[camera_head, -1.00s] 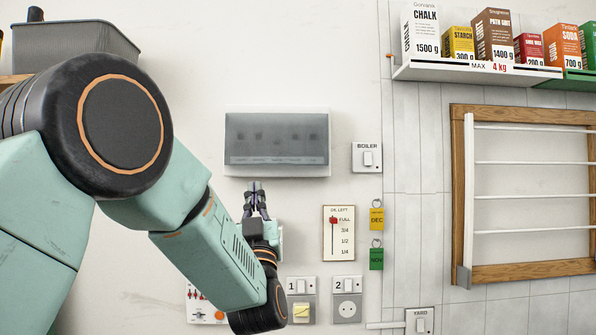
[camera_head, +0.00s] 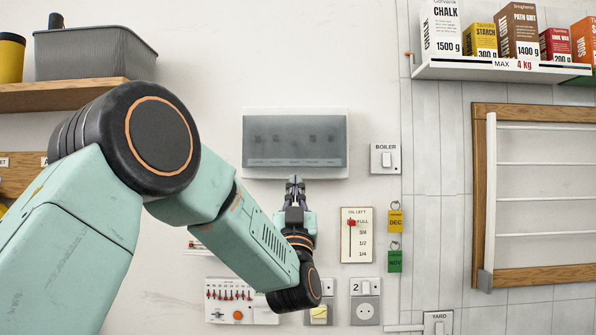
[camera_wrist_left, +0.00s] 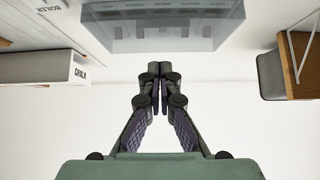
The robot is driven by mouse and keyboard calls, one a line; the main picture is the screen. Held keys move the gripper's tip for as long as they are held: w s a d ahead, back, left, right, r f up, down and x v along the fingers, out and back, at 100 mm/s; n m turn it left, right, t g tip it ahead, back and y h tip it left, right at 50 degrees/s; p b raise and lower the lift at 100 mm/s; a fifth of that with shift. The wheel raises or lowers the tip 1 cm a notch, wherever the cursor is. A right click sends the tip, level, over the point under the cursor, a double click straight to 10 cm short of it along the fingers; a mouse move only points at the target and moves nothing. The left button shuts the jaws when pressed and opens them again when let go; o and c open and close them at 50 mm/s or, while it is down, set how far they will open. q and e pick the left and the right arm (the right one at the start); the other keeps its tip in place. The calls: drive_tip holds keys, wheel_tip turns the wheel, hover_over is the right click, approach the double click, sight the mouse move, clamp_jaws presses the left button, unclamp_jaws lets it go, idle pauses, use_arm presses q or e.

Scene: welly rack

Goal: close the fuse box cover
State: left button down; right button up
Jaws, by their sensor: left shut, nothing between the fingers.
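The fuse box (camera_head: 248,172) is a white wall box with a smoky see-through cover (camera_head: 295,140) lying over its front. Dim switch shapes show behind the cover, which looks closed; I cannot tell whether it is fully latched. My left gripper (camera_head: 295,181) points up just below the box's lower edge, its fingers together and empty. In the left wrist view the closed fingertips (camera_wrist_left: 160,80) are just short of the cover (camera_wrist_left: 160,35); I cannot tell if they touch it. My right gripper is not in view.
A boiler switch (camera_head: 385,159) is right of the box. An oil level gauge (camera_head: 356,235) and key tags (camera_head: 395,221) hang lower right. Sockets (camera_head: 364,301) and a lever panel (camera_head: 232,300) sit below. A shelf of boxes (camera_head: 480,70) is upper right.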

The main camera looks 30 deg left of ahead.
sight(297, 166)
use_arm(q)
drive_tip(key=w+a, duration=0.1)
drive_tip(key=w, duration=0.1)
drive_tip(key=w+a+r+p, duration=0.1)
drive_tip(key=w, duration=0.1)
drive_tip(key=w+a+r+p, duration=0.1)
drive_tip(key=shift+w+a+r, duration=0.2)
drive_tip(key=shift+w+a, duration=0.05)
drive_tip(key=shift+w, duration=0.15)
drive_tip(key=shift+w+a+b, duration=0.25)
drive_tip(key=shift+w+b, duration=0.15)
drive_tip(key=shift+b, duration=0.2)
idle(0.4)
